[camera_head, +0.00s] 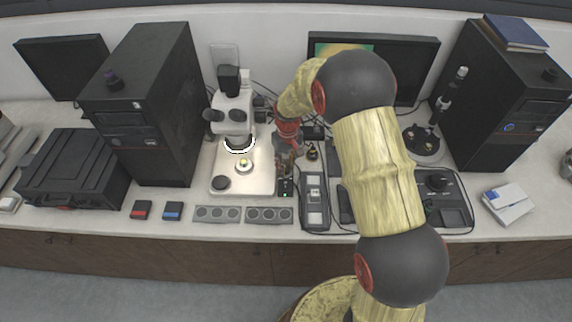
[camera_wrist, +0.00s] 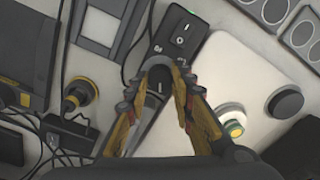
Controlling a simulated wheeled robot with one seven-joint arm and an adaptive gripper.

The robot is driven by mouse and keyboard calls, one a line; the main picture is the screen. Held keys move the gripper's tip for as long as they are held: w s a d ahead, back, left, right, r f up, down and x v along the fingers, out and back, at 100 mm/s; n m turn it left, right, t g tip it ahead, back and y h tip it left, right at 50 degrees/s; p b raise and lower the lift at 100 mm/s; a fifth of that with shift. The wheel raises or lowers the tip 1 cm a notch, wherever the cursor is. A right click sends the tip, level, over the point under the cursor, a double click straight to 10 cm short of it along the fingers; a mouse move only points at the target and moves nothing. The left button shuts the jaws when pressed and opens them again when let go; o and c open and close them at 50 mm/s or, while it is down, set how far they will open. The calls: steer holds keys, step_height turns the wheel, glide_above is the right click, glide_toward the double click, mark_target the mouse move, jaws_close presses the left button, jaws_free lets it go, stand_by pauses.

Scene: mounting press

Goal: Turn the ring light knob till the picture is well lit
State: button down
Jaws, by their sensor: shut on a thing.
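The ring light control box (camera_wrist: 181,32) is a small black box with a rocker switch, and in the head view (camera_head: 286,187) it stands just right of the microscope base. Its dark round knob (camera_wrist: 157,84) sits between the fingertips of my gripper (camera_wrist: 160,77), which is shut on it from above. The fingers partly hide the knob. In the head view my gripper (camera_head: 285,160) hides the box's rear part. The ring light (camera_head: 239,145) glows white under the white microscope (camera_head: 231,115). The monitor (camera_head: 412,62) shows a green and orange picture, largely hidden by my arm.
The pale microscope base (camera_head: 222,170) lies close beside the box, bearing a small yellow-green sample. Grey blocks with round wells (camera_head: 218,214) lie in front. A long grey device (camera_head: 314,203) and cables are to the right. Black towers (camera_head: 160,110) stand on both sides.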

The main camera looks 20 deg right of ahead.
mark_target(287, 167)
steer(key=shift+n, duration=0.4)
steer(key=c, duration=1.5)
jaws_free()
steer(key=shift+c, duration=0.2)
step_height(287, 167, up, 12)
steer(key=shift+d, duration=0.15)
steer(key=shift+w, duration=0.1)
stand_by(0.3)
steer(key=s+r+m+t, duration=0.1)
steer(key=s+r, duration=0.4)
steer(key=s, duration=0.5)
steer(key=s+r+m+t+b, duration=0.1)
steer(key=s+r+t, duration=0.1)
steer(key=s+r, duration=0.4)
steer(key=s+r+m+t+b, duration=0.1)
steer(key=s+r, duration=0.5)
steer(key=s, duration=0.8)
steer(key=shift+s+t, duration=0.25)
steer(key=shift+t, duration=0.55)
